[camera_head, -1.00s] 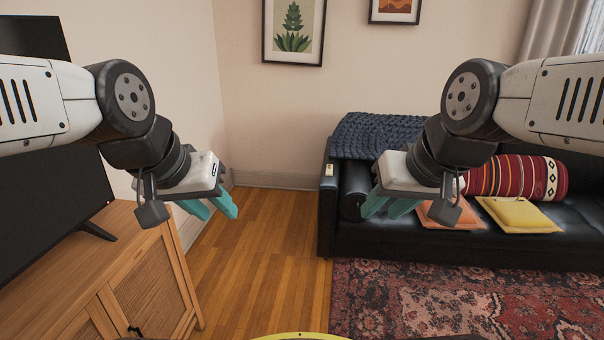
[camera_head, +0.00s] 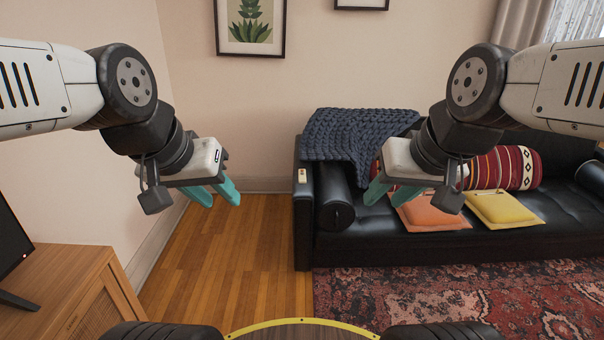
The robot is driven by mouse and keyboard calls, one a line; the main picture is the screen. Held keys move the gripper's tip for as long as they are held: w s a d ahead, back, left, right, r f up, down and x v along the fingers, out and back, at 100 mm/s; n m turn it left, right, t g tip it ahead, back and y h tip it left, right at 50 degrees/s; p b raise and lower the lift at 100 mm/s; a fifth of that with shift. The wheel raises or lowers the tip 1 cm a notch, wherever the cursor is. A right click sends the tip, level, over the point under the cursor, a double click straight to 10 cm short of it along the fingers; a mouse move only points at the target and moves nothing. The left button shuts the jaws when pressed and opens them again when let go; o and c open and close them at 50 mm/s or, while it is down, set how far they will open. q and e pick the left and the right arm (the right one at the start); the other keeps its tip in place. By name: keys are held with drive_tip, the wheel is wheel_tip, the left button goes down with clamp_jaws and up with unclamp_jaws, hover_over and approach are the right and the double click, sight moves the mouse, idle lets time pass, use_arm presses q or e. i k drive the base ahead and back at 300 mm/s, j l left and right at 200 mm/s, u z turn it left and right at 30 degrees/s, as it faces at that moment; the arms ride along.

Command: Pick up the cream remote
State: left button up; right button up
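The cream remote (camera_head: 302,175) lies on the left armrest of the black sofa (camera_head: 303,225), near the armrest's front end. It looks small and pale with a darker spot on it. My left gripper (camera_head: 216,192) is open and empty, in the air to the left of the remote in the picture. My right gripper (camera_head: 388,194) is open and empty, in the air to the right of the remote, in front of the sofa in the picture. Neither gripper touches the remote.
A dark knitted blanket (camera_head: 355,135) drapes over the sofa's back left corner. Orange (camera_head: 430,212) and yellow (camera_head: 504,208) cushions and a striped bolster (camera_head: 505,168) lie on the seat. A wooden cabinet (camera_head: 75,290) stands at the left. Bare wooden floor (camera_head: 225,250) lies before the sofa's left end.

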sight(302, 179)
drive_tip(key=i+j, duration=0.25)
drive_tip(key=i, duration=0.25)
drive_tip(key=i+j, duration=0.3)
drive_tip(key=i, duration=0.25)
drive_tip(key=i+j, duration=0.25)
drive_tip(key=i, duration=0.25)
drive_tip(key=i+j, duration=0.25)
drive_tip(key=i, duration=0.25)
drive_tip(key=z, duration=0.05)
